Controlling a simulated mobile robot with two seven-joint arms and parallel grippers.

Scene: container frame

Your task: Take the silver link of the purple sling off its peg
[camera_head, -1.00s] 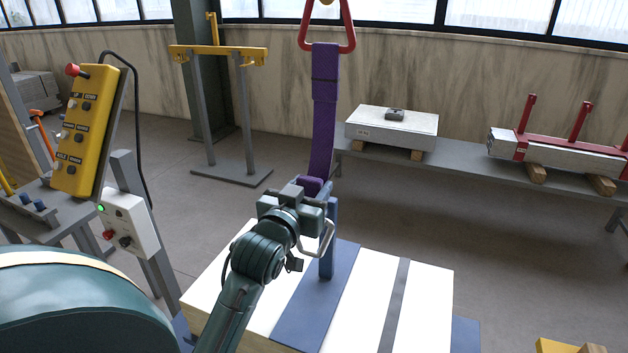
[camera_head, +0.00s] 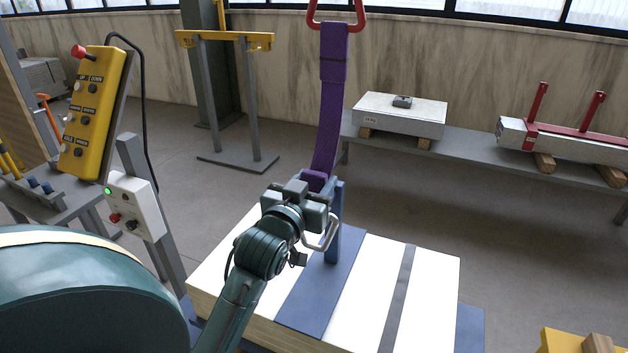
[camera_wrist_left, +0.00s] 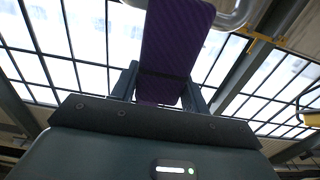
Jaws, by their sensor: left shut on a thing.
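The purple sling (camera_head: 330,105) hangs from a red ring (camera_head: 336,14), its lower end at my left gripper (camera_head: 318,196). In the left wrist view the purple sling (camera_wrist_left: 172,50) runs between the two fingers of my left gripper (camera_wrist_left: 160,88), which is shut on it. The silver link (camera_head: 332,236) shows as a bent bar just right of and below the gripper, beside the blue peg (camera_head: 334,252). A silver curve of the link (camera_wrist_left: 232,10) shows at the top of the left wrist view. The gripper hides where link and peg meet. My right gripper is not in view.
The peg stands on a white crate (camera_head: 383,270) with blue and grey bands. A yellow control pendant (camera_head: 90,115) and a white switch box (camera_head: 134,207) stand at left. A yellow-topped stand (camera_head: 225,40) and a grey bench (camera_head: 465,150) are behind.

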